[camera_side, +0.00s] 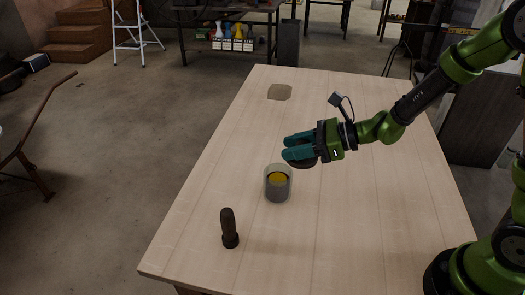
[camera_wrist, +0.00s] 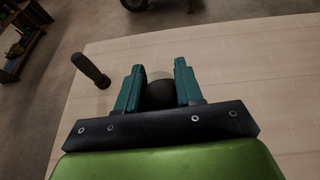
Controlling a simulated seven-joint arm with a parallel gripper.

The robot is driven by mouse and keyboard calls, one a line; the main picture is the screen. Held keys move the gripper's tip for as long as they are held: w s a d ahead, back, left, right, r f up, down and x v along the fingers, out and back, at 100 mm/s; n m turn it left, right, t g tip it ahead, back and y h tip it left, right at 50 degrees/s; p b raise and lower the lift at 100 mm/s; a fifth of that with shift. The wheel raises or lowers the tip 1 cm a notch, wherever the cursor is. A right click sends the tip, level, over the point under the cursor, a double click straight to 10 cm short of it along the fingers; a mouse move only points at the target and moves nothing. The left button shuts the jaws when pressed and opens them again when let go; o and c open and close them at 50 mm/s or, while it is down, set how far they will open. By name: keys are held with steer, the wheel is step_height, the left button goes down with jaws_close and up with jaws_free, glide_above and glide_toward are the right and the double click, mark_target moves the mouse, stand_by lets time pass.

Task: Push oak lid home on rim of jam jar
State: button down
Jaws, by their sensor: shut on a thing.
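The jam jar (camera_side: 278,190) stands upright on the table, a grey see-through cup shape with an open top and yellow-orange contents. Its pale rim shows beyond my fingers in the wrist view (camera_wrist: 160,75). My gripper (camera_side: 286,148) is shut on a dark round piece, which I take to be the oak lid (camera_side: 302,164). The lid also shows as a dark round shape between the fingers in the wrist view (camera_wrist: 160,96). It is held above the table, behind and to the right of the jar in the side view, apart from the rim. The fingers hide part of it.
A flat tan patch (camera_side: 279,92) lies near the far edge. The rest of the pale table (camera_side: 375,225) is clear.

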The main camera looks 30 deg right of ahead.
steer(key=w+a+r, duration=0.2)
steer(key=a+r, duration=0.2)
steer(key=a, duration=0.1)
steer(key=shift+w+n+g, duration=0.15)
steer(key=shift+n+g, duration=0.15)
steer(key=shift+d, duration=0.1)
steer(key=shift+f, duration=2.85)
steer(key=shift+f, duration=0.2)
steer(key=shift+f, duration=1.05)
